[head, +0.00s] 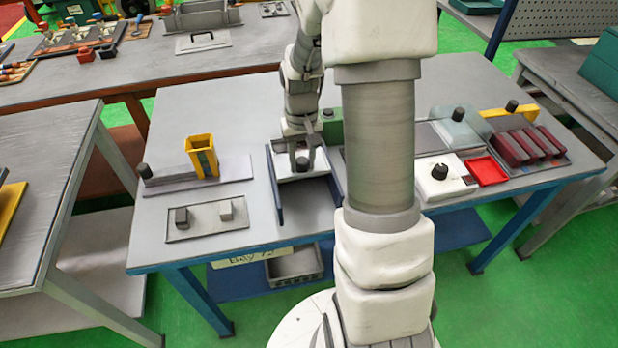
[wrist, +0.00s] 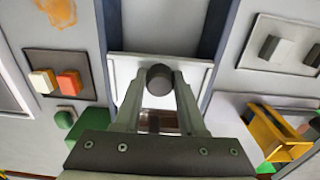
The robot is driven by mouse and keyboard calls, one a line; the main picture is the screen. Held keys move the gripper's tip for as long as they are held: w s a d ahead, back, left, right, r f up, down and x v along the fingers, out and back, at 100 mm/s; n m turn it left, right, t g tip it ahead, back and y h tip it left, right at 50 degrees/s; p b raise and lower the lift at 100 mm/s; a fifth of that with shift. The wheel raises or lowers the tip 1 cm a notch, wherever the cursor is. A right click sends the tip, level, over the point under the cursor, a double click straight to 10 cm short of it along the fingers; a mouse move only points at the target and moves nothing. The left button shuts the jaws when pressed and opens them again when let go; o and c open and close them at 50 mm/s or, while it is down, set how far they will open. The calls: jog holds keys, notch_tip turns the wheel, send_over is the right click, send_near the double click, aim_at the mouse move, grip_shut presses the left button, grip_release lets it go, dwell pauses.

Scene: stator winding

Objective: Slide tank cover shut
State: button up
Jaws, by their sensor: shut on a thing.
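The tank cover (head: 284,171) is a white plate with a dark round knob. It lies between two blue side rails (head: 275,190), toward their far end. My gripper (head: 302,163) is shut on the cover's knob (wrist: 160,79), one finger on each side of it. The white cover also shows in the wrist view (wrist: 125,75), with the blue rails on both sides. A small dark brownish area shows between my fingers beyond the plate; my gripper hides most of what is there. The grey surface (head: 308,208) between the rails on the near side is bare.
A yellow holder (head: 202,156) and a grey plate with two small blocks (head: 208,220) stand left of the rails. Right of my arm are a white box with a knob (head: 440,178), a red tray (head: 486,170) and dark red blocks (head: 530,147).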

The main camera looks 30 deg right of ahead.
jog(key=shift+w+d+f+p, duration=0.1)
jog(key=shift+w+d, duration=0.1)
jog(key=shift+w, duration=0.5)
jog(key=shift+w+d+f+p, duration=0.1)
jog(key=shift+w+d, duration=0.1)
jog(key=shift+w, duration=0.45)
jog(key=shift+w+d+f+p, duration=0.1)
jog(key=shift+w+d, duration=0.1)
jog(key=shift+w, duration=0.5)
jog(key=o, duration=0.9)
jog(key=shift+w, duration=0.1)
jog(key=shift+c, duration=0.2)
jog(key=shift+o, duration=0.4)
jog(key=shift+r, duration=0.3)
jog(key=shift+w+d+r+p, duration=0.1)
jog(key=shift+d+r+p, duration=0.05)
jog(key=shift+r+p, duration=0.6)
jog(key=shift+w+r+p, duration=0.1)
jog(key=shift+r+p, duration=1.25)
jog(key=shift+r, duration=0.85)
